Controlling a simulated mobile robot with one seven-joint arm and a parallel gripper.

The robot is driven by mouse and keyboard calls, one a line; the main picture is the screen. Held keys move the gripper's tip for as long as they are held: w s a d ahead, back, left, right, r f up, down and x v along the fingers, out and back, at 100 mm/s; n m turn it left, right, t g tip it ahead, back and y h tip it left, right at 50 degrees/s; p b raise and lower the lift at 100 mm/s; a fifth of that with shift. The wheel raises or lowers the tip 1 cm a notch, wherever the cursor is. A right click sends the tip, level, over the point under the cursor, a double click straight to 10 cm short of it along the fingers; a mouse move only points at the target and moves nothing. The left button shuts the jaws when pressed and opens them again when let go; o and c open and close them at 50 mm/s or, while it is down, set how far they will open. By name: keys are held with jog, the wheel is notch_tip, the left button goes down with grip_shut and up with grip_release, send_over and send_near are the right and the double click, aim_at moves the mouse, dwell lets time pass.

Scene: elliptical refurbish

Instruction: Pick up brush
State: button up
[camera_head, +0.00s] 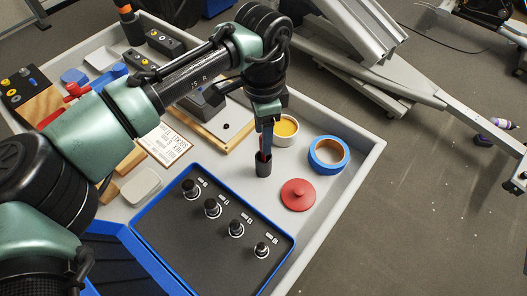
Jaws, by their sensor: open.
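My gripper (266,124) points down over the middle of the grey tray-like bench (352,178). It is open, directly above a small black cup (263,168). A thin upright thing with dark, blue and red parts (264,146) stands between the gripper and the cup. It may be the brush, but it is too small and too covered by the gripper to be sure. I cannot tell whether the fingers touch it.
Right of the cup are a blue tape roll (316,168), a red round lid (298,196) and a tin with yellow contents (286,127). In front lies an open blue case (215,248) with several black knobs. Wooden blocks and small boxes crowd the left.

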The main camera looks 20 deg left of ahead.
notch_tip(320, 180, down, 6)
jog(key=shift+r, duration=0.15)
dwell(0.3)
grip_shut()
